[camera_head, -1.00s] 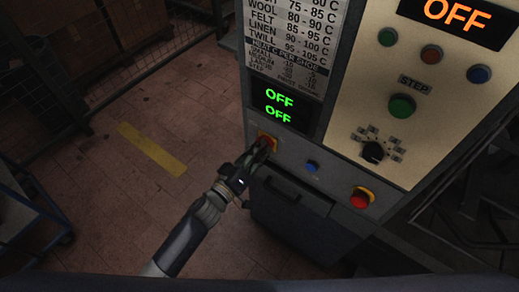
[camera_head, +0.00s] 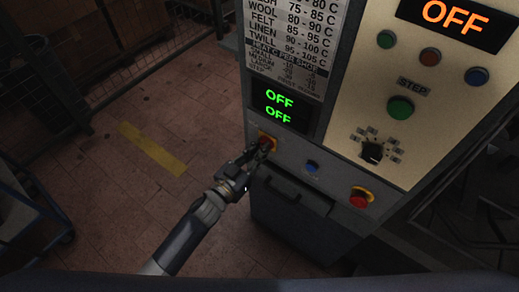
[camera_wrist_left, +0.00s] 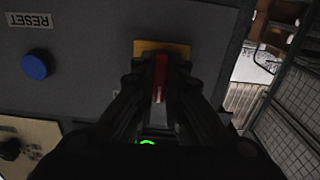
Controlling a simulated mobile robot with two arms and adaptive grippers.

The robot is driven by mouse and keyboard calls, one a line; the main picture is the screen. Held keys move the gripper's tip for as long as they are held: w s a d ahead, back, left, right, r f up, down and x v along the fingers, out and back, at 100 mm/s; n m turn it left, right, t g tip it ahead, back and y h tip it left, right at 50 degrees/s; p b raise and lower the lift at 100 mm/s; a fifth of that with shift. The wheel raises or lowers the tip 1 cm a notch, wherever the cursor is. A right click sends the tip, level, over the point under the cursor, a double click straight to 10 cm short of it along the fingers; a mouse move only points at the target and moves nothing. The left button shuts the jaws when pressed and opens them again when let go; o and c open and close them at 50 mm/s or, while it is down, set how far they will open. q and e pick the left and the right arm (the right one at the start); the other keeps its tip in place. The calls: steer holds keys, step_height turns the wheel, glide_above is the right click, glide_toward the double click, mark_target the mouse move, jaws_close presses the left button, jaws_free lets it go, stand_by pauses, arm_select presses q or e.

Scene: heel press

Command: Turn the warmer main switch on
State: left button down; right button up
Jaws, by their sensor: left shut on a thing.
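The warmer main switch (camera_head: 268,139) is a red handle on a yellow plate, on the grey lower panel of the machine, below the small green display (camera_head: 280,107) that reads OFF on two lines. My left gripper (camera_head: 262,149) reaches it from the lower left. In the left wrist view, the red handle (camera_wrist_left: 160,72) stands between the two dark fingers of my left gripper (camera_wrist_left: 160,92), in front of the yellow plate (camera_wrist_left: 161,46). The fingers are shut on it and partly hide it. My right gripper is not in view.
A blue RESET button (camera_head: 312,166) and a red button on a yellow base (camera_head: 360,198) sit to the right on the same panel. A dark drawer-like box (camera_head: 295,215) with a handle juts below.

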arm_select(q)
steer(key=m+b, duration=0.1)
steer(key=m, duration=0.8)
steer(key=shift+m, duration=0.3)
stand_by(0.5)
steer(key=c, duration=1.7)
jaws_free()
steer(key=shift+o, duration=0.2)
steer(key=v, duration=1.2)
